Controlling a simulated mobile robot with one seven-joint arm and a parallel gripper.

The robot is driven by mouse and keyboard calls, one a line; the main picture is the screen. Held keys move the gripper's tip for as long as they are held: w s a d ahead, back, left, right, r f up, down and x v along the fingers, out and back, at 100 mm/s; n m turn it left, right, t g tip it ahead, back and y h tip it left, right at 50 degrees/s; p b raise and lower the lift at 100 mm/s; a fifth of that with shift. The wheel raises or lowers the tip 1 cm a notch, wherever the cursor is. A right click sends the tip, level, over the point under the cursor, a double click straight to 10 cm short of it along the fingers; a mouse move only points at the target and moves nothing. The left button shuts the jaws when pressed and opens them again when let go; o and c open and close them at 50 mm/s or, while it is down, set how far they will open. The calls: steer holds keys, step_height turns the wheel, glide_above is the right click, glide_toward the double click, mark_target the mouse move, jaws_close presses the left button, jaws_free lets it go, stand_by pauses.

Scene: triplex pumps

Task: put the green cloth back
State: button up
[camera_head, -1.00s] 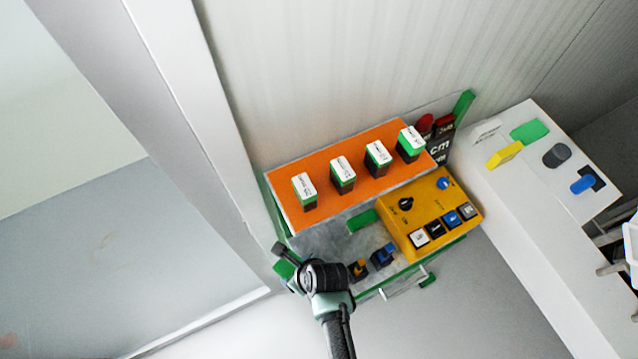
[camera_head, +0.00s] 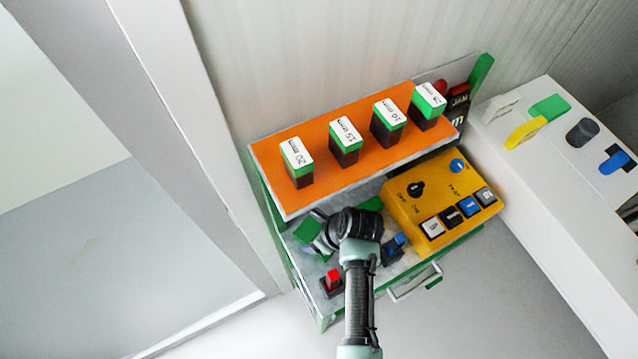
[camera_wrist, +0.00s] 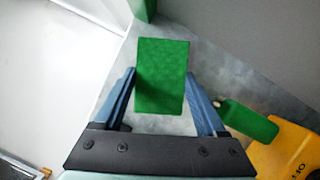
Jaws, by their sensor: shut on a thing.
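The green cloth (camera_wrist: 162,75) is a flat, rectangular green piece between the two fingers of my gripper (camera_wrist: 160,82) in the wrist view. My gripper is shut on it. In the head view the cloth (camera_head: 306,230) shows just left of my gripper (camera_head: 318,236), over the grey metal top at the left end, below the orange shelf. I cannot tell whether it touches the top. A second green piece (camera_wrist: 250,118) lies on the grey surface beside the yellow control box; it also shows in the head view (camera_head: 371,204), partly behind my wrist.
The orange shelf (camera_head: 350,150) holds several green-and-black labelled blocks. The yellow control box (camera_head: 440,203) stands to the right. A red switch (camera_head: 332,281) and a blue one (camera_head: 394,247) sit near the front edge. A white ledge (camera_head: 560,150) with coloured items is at the right.

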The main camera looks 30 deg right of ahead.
steer(key=shift+w+d+f, duration=0.15)
steer(key=shift+d+f, duration=0.05)
steer(key=shift+f, duration=0.05)
steer(key=o, duration=1.2)
steer(key=shift+o, duration=0.2)
steer(key=shift+r, duration=0.1)
steer(key=v, duration=1.2)
